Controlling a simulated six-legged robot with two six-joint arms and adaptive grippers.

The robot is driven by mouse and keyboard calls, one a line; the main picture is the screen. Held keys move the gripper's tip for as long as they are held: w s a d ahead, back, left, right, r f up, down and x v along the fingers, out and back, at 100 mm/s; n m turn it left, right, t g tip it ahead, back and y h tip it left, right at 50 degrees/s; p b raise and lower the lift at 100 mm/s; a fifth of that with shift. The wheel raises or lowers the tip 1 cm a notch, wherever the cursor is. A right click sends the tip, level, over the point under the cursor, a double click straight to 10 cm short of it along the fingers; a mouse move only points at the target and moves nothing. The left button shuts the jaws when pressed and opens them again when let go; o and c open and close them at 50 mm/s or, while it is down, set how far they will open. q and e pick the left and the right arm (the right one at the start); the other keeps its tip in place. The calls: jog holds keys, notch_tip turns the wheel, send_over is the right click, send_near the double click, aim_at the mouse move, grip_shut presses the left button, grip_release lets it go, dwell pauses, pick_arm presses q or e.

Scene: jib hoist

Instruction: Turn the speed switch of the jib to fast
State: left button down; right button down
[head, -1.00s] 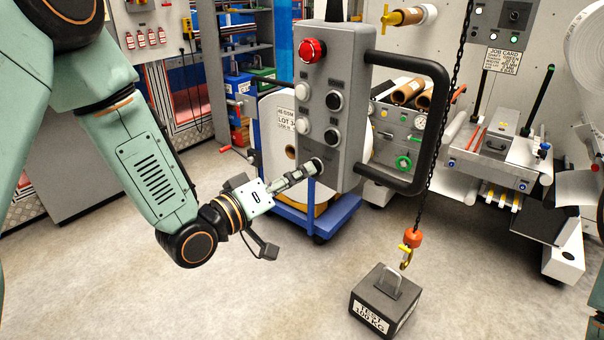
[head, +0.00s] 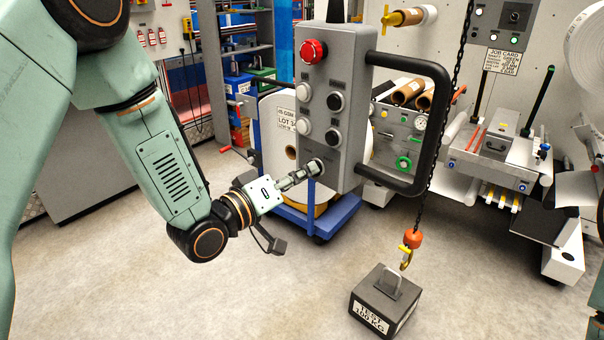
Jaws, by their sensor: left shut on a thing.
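The grey jib control pendant (head: 334,78) hangs upright at centre, with a red mushroom button (head: 313,51) at its top and white and black push buttons below. The speed switch (head: 317,167) is a small round knob low on the pendant's face. My left gripper (head: 311,170) reaches it from the lower left and is shut on it. The fingers partly cover the switch, so its pointer setting cannot be read. My right gripper is not in view; only a sliver of my right arm shows at the right edge.
A black handle (head: 443,120) loops out from the pendant's right side. The chain (head: 434,152) hangs beside it, with an orange hook block (head: 412,239) over a 100 kg test weight (head: 384,300). A blue trolley (head: 318,223) with a roll stands behind.

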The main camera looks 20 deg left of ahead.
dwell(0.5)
pick_arm(q)
jog(key=shift+d+m+b, duration=0.1)
jog(key=shift+m+b, duration=2.35)
jog(key=shift+m, duration=6.45)
jog(key=shift+r, duration=0.1)
jog(key=c, duration=1.4)
grip_release()
jog(key=shift+s, duration=0.1)
